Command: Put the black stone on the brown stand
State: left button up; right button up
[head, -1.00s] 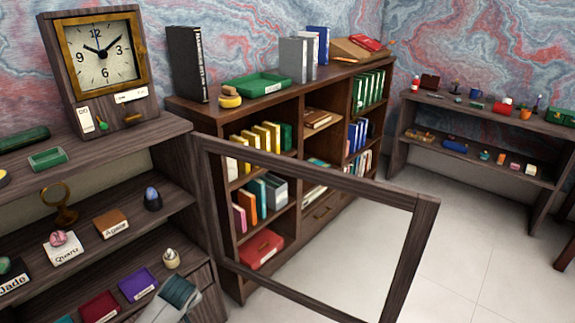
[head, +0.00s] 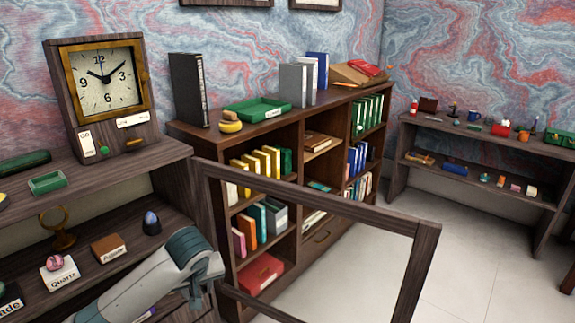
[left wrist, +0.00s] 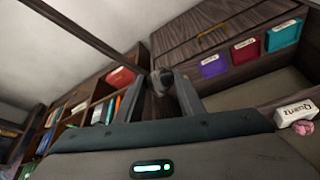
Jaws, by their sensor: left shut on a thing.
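My left gripper (left wrist: 163,100) is shut on a small dark, rounded thing (left wrist: 163,80), which looks like the black stone, between its fingertips in the left wrist view. In the head view the left gripper (head: 210,268) is in front of the shelf unit, and the held stone is hidden there. The brown stand (head: 108,248), labelled Agate, is bare on the middle shelf, left of the gripper and apart from it. My right gripper is not in view.
A pink stone (head: 55,263) on the white Quartz stand and a dark blue egg-shaped stone (head: 152,221) flank the brown stand. A magnifier-like brass ring (head: 57,230) stands behind. An open framed door (head: 330,185) juts out right of the gripper.

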pick_arm(q)
jog(key=s+d+r+m+h, duration=0.2)
jog(key=s+r+m, duration=0.3)
jog(key=s+r, duration=0.4)
jog(key=shift+s+d+r, duration=0.15)
jog(key=shift+r, duration=1.15)
jog(key=shift+d, duration=0.1)
dwell(0.5)
